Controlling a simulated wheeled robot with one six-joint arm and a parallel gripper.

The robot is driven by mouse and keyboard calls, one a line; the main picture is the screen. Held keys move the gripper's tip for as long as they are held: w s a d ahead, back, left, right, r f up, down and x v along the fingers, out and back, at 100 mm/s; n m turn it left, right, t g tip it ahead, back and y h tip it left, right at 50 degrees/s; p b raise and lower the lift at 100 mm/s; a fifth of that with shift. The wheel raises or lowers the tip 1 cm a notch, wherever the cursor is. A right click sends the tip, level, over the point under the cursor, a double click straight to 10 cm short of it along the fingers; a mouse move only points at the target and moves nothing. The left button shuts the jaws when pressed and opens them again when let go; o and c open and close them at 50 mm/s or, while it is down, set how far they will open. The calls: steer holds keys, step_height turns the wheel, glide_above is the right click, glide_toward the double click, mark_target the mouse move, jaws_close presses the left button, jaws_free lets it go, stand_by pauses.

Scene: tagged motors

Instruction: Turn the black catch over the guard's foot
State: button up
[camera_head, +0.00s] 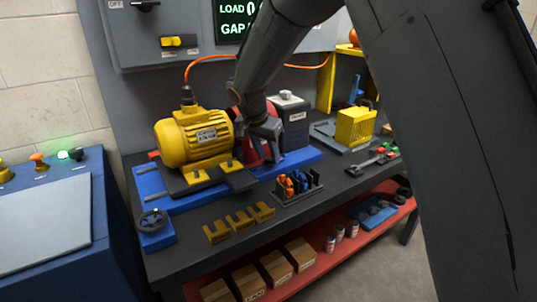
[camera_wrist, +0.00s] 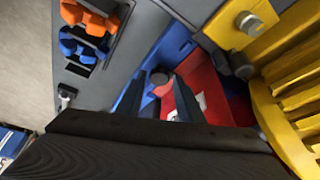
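The red guard (camera_head: 272,151) sits on the blue base (camera_head: 300,159), between the yellow motor (camera_head: 190,140) and a grey box (camera_head: 291,125). In the wrist view the red guard (camera_wrist: 207,88) lies partly behind my fingers. A small dark round piece (camera_wrist: 160,77), perhaps the black catch, shows beside the red guard, between my fingertips; I cannot tell which way it is turned. My gripper (camera_head: 266,138) points down in front of the guard. In the wrist view my gripper (camera_wrist: 159,84) has its two dark fingers apart, with nothing clearly held.
A rack (camera_head: 297,188) of orange and blue pieces stands close in front. Yellow brackets (camera_head: 239,222) lie at the table's front edge. A handwheel (camera_head: 153,221) is at the left.

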steer(key=shift+o, duration=0.9)
steer(key=b+v, duration=0.1)
steer(key=v, duration=0.6)
steer(key=shift+r, duration=0.35)
steer(key=shift+a, duration=0.1)
